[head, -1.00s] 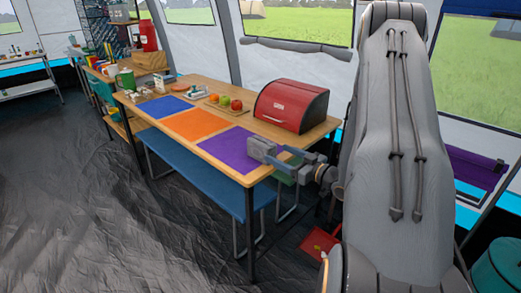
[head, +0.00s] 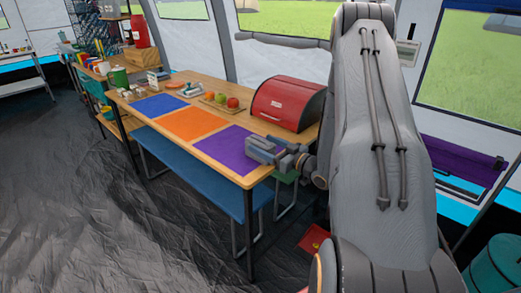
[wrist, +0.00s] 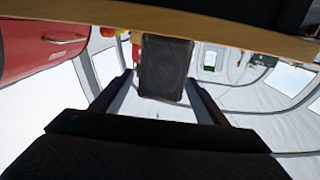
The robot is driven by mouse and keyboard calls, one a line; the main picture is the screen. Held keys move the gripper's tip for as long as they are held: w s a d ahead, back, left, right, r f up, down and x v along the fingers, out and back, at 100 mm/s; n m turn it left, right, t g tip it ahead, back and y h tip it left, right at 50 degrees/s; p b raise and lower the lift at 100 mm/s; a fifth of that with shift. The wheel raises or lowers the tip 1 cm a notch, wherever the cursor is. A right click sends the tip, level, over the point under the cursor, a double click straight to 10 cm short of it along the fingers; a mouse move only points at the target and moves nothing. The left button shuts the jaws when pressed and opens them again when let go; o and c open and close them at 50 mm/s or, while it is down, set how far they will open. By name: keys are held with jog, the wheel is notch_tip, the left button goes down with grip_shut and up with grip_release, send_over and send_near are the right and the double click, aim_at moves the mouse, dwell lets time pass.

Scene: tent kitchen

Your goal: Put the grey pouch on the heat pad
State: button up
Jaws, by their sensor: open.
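A dark grey, upright block that looks like the grey pouch (wrist: 165,68) shows in the wrist view between my fingertips. The wrist view is upside down, so the pouch stands up from the wooden table edge there. My gripper (wrist: 160,82) is open around it; I cannot tell whether a finger touches it. In the head view my gripper (head: 258,150) is over the right end of the table, at the purple mat (head: 228,143), and the pouch cannot be made out. I cannot pick out the heat pad in either view.
The table (head: 186,143) also bears an orange mat (head: 190,124), a blue mat (head: 158,105), a tray of fruit (head: 222,102) and a red bread box (head: 288,103) behind my gripper. A blue bench (head: 195,170) stands in front. Open floor lies to the left.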

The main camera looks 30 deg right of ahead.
jog(key=x, duration=0.2)
jog(key=shift+w+a, duration=0.1)
jog(key=shift+w, duration=0.15)
jog(key=shift+c, duration=0.2)
